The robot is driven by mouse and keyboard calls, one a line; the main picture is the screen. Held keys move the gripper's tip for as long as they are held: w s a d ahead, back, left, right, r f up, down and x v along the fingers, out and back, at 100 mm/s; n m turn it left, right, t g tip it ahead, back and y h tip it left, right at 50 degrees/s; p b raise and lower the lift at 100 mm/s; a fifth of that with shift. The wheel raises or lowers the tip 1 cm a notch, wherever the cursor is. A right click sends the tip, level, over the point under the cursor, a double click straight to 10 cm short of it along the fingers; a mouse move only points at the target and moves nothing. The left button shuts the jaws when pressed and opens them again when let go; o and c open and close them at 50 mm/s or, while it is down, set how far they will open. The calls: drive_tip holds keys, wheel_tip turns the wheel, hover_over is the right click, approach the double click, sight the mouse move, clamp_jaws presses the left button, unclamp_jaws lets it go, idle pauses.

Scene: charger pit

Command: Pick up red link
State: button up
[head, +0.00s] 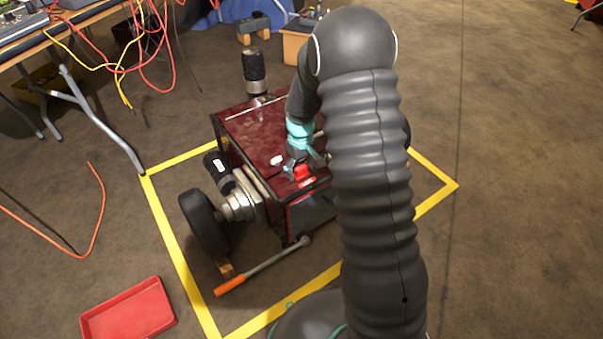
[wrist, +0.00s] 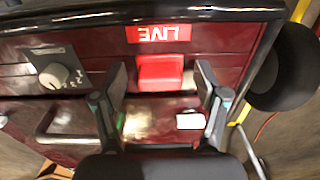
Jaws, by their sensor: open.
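The red link (wrist: 160,73) is a small red block on the dark red top of the charger box (wrist: 101,75). In the wrist view it sits just below a red "LIVE" label (wrist: 158,34), which reads upside down. My gripper (wrist: 162,82) is open, with one finger on each side of the link in the picture. Both fingers look clear of it, and I cannot tell the exact height gap. In the head view the link (head: 302,171) shows at my gripper's tips (head: 302,163), near the box's front edge, partly hidden by the gripper.
A knob (wrist: 55,75) and a handle (wrist: 55,122) are on the box top. A small white piece (wrist: 190,120) lies by the right finger. The head view shows a red tray (head: 128,314), an orange-handled bar (head: 262,266) and a cable-laden table (head: 70,22). Yellow tape surrounds the box.

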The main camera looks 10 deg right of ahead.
drive_tip(key=c, duration=1.2)
drive_tip(key=shift+r, duration=0.1)
drive_tip(key=shift+c, duration=0.2)
